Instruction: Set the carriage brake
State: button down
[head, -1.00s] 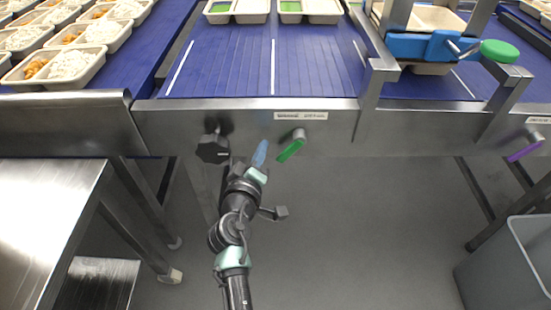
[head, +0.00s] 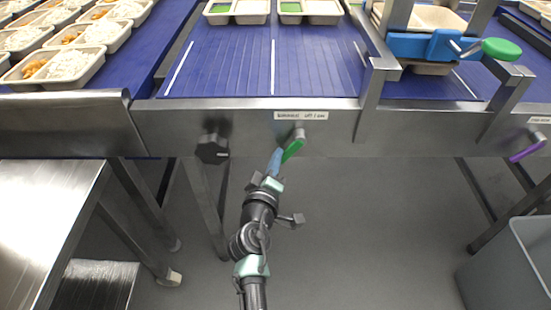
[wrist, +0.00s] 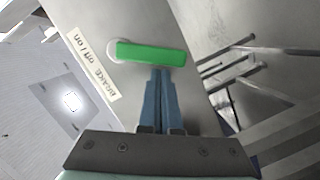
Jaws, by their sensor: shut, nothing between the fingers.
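The green brake lever (head: 292,150) is mounted on the steel front rail below the blue belt, slanting down and left from its pivot. It also shows in the wrist view (wrist: 152,53), with a label (wrist: 93,66) reading BRAKE off / on beside it. The label (head: 301,116) sits above the lever in the head view. My gripper (head: 277,155) is at the lever's lower left side. In the wrist view its blue fingers (wrist: 160,75) are shut together with nothing between them, their tips right at the lever's long edge. I cannot tell whether they touch it.
A black knob (head: 212,149) sits on the rail to the left. A purple lever (head: 527,151) is at the far right. A blue clamp with a green handle (head: 501,49) is above right. A steel table (head: 45,205) stands left, a grey bin (head: 510,250) lower right.

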jog(key=shift+d+f+n+b, duration=0.2)
jog(key=shift+f+n+b, duration=0.25)
jog(key=shift+b, duration=0.35)
jog(key=d+f+n+b, duration=0.1)
jog(key=n+b, duration=0.1)
jog(key=shift+f+h+b, duration=0.15)
jog(key=shift+h+b, duration=0.25)
jog(key=d+n+b, duration=0.1)
jog(key=n+b, duration=0.1)
jog(key=d+f+n+t+b, duration=0.1)
jog(key=n+b, duration=0.1)
jog(key=d+n+t+b, duration=0.1)
jog(key=n+b, duration=0.1)
jog(key=n, duration=0.1)
jog(key=shift+d+f, duration=0.1)
jog(key=shift+f, duration=0.15)
jog(key=shift+d+n+t+b, duration=0.4)
jog(key=shift+d+n, duration=0.1)
jog(key=shift+n, duration=0.55)
jog(key=shift+d+r, duration=0.15)
jog(key=shift+d, duration=0.15)
